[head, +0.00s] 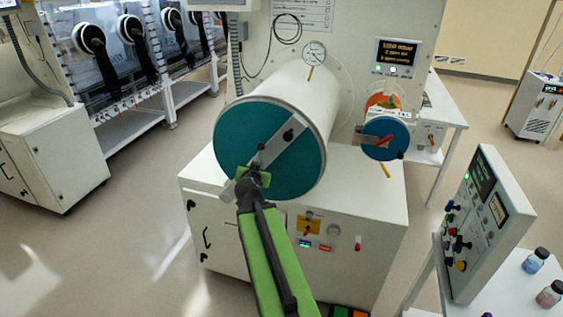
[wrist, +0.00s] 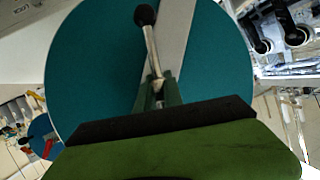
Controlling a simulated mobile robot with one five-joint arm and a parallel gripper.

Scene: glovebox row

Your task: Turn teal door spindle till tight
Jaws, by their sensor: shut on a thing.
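The large teal door (head: 230,140) closes the front end of a white cylinder, with a pale bar (head: 297,132) running diagonally across it. The door fills much of the wrist view (wrist: 85,60). Its spindle handle is a thin metal rod (wrist: 153,52) with a black ball knob (wrist: 145,15) at one end; the knob also shows in the head view (head: 288,135). My gripper (wrist: 158,92) is shut on the rod's other end, close in front of the door. The fingers hide that end, and how tight the spindle is cannot be seen.
The white cabinet (head: 375,215) is below. A control panel (head: 485,225) stands at right. Open floor lies at left.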

